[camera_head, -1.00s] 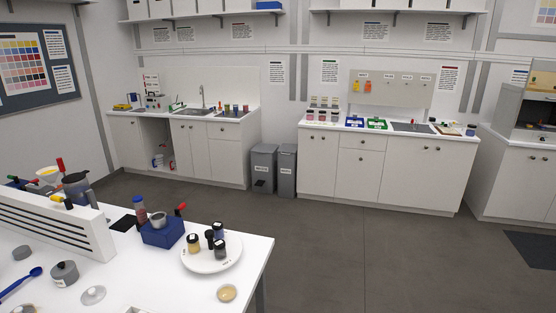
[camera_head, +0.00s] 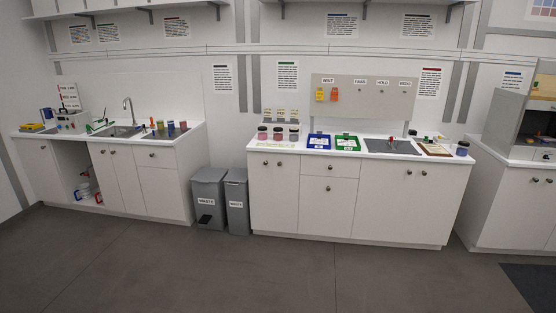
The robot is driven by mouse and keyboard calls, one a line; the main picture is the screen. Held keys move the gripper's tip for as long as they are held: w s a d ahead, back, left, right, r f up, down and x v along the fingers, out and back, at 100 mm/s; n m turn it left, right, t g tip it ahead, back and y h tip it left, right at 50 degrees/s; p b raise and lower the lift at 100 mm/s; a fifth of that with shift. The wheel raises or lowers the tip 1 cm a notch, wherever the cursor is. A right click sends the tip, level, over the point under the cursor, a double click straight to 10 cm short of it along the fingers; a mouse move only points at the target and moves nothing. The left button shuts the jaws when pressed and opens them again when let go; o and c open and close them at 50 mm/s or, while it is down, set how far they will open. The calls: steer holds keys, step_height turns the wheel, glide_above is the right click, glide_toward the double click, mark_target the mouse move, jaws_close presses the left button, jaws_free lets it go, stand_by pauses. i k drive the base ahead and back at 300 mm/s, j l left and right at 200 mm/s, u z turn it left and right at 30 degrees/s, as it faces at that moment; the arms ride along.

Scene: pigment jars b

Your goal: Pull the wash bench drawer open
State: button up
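The wash bench (camera_head: 118,178) stands at the back left, with a sink and a tall tap (camera_head: 128,108) in its top. Its drawer (camera_head: 155,156) is at the upper right of the front, above a cupboard door, and looks closed. A small dark knob sits on the drawer front. My gripper does not show in the view, so its state is hidden. The bench is across the floor, well apart from the camera.
Two grey waste bins (camera_head: 208,200) stand right of the wash bench. A second bench (camera_head: 360,200) with a blue tray (camera_head: 319,142) and a green tray (camera_head: 347,143) is at centre right. The grey floor (camera_head: 200,270) in front is clear.

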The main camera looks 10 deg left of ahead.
mark_target(159, 155)
steer(key=i+j+u, duration=0.15)
steer(key=i+u, duration=0.15)
steer(key=i, duration=0.25)
steer(key=i+u, duration=0.3)
steer(key=i, duration=0.25)
steer(key=i+u, duration=0.35)
steer(key=i, duration=0.2)
steer(key=i+l+u, duration=0.3)
steer(key=i, duration=0.25)
steer(key=i+l+u, duration=0.1)
steer(key=i+u, duration=0.2)
steer(key=i, duration=2.6)
steer(key=i+j+z, duration=0.15)
steer(key=i+z, duration=0.15)
steer(key=i, duration=1)
